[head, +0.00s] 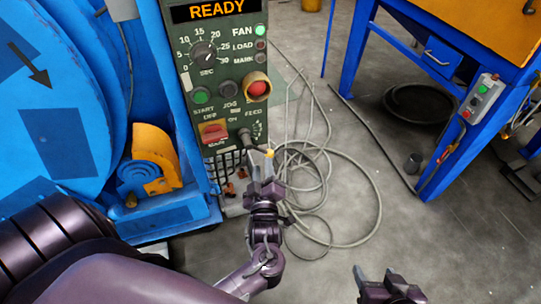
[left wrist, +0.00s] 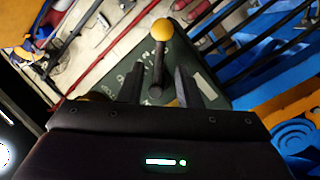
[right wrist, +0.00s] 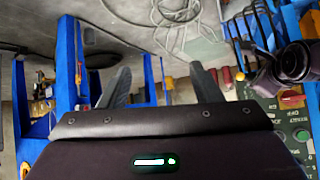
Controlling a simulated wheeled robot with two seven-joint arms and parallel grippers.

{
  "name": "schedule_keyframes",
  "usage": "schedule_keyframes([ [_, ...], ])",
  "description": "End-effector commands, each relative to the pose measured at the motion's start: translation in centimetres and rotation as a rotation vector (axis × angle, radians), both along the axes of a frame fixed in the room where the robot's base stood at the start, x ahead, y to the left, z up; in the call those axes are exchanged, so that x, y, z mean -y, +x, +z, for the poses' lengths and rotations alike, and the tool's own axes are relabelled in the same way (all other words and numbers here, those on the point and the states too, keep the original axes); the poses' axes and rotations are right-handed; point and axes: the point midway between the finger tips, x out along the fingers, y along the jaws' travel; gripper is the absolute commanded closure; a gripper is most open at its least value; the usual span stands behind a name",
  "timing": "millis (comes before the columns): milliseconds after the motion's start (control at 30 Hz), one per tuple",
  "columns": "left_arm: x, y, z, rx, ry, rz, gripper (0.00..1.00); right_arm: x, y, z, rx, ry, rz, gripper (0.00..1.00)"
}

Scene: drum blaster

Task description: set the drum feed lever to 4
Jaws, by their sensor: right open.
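The drum feed lever is a dark rod with a yellow ball knob (head: 268,153), low on the green control panel (head: 232,110). In the head view it points right and slightly down from its pivot, beside a small feed scale (head: 257,130) whose marks are too small to read. My left gripper (head: 262,164) is just below the knob. In the left wrist view the lever (left wrist: 158,62) stands between the fingers of my left gripper (left wrist: 158,78), with visible gaps on both sides. My right gripper (head: 376,277) is open and empty at the lower right, also in the right wrist view (right wrist: 160,72).
The panel also has a timer dial (head: 204,53), a green start button (head: 200,95), a red button (head: 257,88) and a red switch (head: 214,136). The blue machine (head: 60,110) stands at left. Loose cable (head: 325,170) lies on the floor; a blue frame (head: 450,150) stands right.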

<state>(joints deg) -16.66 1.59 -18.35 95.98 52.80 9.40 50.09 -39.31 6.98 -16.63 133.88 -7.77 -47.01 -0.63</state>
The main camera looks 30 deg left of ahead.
Motion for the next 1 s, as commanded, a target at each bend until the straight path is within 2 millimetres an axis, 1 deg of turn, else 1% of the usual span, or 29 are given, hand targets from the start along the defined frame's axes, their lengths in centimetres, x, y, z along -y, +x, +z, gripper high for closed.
schedule_keyframes([
  [167,-1.2,1.9,0.1,0.001,0.003,-0.001,0.69,-0.4,1.9,2.2,0.119,0.048,-0.01,0.42],
  [300,-2.3,3.5,0.0,-0.001,0.004,-0.001,0.69,-0.8,3.6,4.6,0.234,0.095,-0.02,0.42],
  [500,-3.4,5.2,0.0,-0.002,0.003,-0.003,0.69,-1.1,5.1,7.5,0.369,0.15,-0.029,0.42],
  [600,-3.7,5.7,-0.1,-0.003,0.003,-0.003,0.69,-1.1,5.5,8.4,0.409,0.166,-0.033,0.42],
  [733,-4.0,6.0,0.0,-0.004,0.001,-0.003,0.69,-1.1,5.7,9.1,0.436,0.177,-0.034,0.42],
  [967,-4.0,6.0,0.0,-0.005,0.002,-0.003,0.69,-1.1,5.7,9.2,0.439,0.179,-0.034,0.42],
  [1000,-4.0,6.0,0.0,-0.005,0.002,-0.003,0.7,-1.1,5.7,9.2,0.439,0.179,-0.034,0.42],
])
